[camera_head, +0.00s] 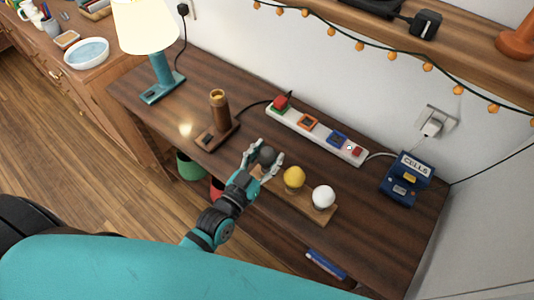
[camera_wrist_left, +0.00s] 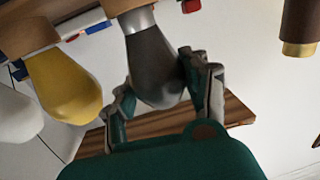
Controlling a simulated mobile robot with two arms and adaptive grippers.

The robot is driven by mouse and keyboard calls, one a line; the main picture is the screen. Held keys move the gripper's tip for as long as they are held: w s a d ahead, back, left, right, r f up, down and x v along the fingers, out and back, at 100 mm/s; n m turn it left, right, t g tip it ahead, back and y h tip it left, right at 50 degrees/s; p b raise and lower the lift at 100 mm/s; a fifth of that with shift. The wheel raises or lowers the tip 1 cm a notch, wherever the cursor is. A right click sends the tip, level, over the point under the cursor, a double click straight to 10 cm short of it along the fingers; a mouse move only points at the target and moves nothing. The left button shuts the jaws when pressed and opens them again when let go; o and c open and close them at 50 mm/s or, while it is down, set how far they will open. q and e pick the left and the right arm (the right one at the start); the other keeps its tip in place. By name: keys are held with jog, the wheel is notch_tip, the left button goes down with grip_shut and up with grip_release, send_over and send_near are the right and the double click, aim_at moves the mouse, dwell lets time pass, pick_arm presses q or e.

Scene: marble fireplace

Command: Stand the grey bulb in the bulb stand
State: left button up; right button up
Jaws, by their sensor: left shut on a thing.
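My left gripper (camera_head: 264,161) is shut on the grey bulb (camera_head: 267,155), at the left end of the wooden bulb stand (camera_head: 328,214). In the left wrist view, which is upside down, the fingers (camera_wrist_left: 160,100) grip the grey bulb (camera_wrist_left: 155,70) on both sides of its round part. Its silvery cap points at a tan holder (camera_wrist_left: 121,5); I cannot tell whether it is inside. A yellow bulb (camera_head: 294,175) and a white bulb (camera_head: 323,196) stand upright on the stand to the right. My right gripper is not in view.
A brown post with a brass top (camera_head: 220,107) stands left of my gripper. A white power strip (camera_head: 290,117) lies behind, and a blue CELLS box (camera_head: 407,179) is at the right. A teal lamp (camera_head: 160,75) is at the far left. The table's right front is clear.

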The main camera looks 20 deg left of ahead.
pick_arm(q)
jog(key=shift+f+b, duration=0.3)
jog(key=shift+f, duration=0.25)
jog(key=o, duration=1.2)
jog(key=shift+s, duration=0.1)
jog(key=v, duration=1.2)
